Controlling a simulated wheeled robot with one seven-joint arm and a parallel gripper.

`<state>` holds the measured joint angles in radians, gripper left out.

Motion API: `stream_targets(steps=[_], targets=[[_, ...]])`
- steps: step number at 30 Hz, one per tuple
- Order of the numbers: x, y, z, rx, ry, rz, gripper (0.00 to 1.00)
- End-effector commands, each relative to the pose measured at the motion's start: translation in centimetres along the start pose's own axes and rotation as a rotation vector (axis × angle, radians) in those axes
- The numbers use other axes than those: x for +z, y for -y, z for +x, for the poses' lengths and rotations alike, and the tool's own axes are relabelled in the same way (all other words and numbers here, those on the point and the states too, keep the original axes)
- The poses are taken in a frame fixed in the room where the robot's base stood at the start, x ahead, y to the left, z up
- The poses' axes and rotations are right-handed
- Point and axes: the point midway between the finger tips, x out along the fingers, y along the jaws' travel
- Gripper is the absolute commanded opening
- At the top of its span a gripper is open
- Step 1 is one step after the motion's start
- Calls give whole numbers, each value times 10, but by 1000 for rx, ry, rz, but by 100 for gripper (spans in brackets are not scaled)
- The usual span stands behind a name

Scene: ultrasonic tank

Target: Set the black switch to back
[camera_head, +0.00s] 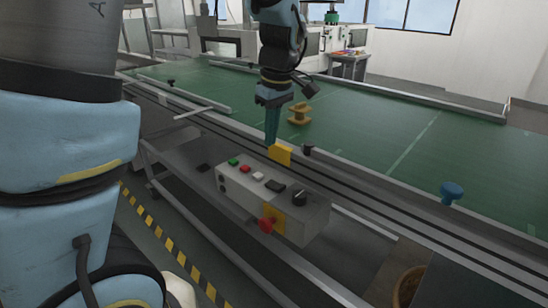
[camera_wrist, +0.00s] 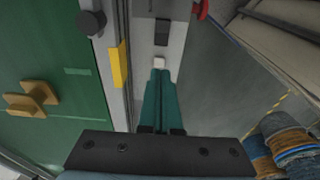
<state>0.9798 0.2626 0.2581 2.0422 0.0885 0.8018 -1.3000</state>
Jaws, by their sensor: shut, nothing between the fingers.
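The black switch (camera_head: 275,186) is a dark rocker on top of a grey control box (camera_head: 315,215), between a white button (camera_head: 258,177) and a black rotary knob (camera_head: 299,198). Which way the rocker is tipped is too small to tell. In the wrist view the black switch (camera_wrist: 162,32) lies beyond the white button (camera_wrist: 159,62). My gripper (camera_head: 271,143) has long teal fingers, shut and empty, pointing down above the box. In the wrist view my gripper (camera_wrist: 158,75) has its tips by the white button, apart from the switch.
A red emergency stop (camera_head: 267,225) sticks out from the box's front. Green (camera_head: 233,162) and red (camera_head: 245,169) buttons share its top. A yellow plate (camera_head: 280,154) stands behind the box by the rail.

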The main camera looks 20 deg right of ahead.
Motion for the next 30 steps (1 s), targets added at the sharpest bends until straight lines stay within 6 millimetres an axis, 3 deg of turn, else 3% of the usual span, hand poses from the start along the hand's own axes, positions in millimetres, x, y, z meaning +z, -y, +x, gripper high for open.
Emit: stream_targets(steps=[3, 9, 22, 26, 30], targets=[[-6, 0, -18, 3, -1, -2, 0], [-10, 0, -32, 1, -1, -1, 0], [-15, 6, -31, -1, 3, 7, 0], [-33, 31, -16, 4, 20, 65, 0], [-60, 81, 9, 26, 42, 184, 0]])
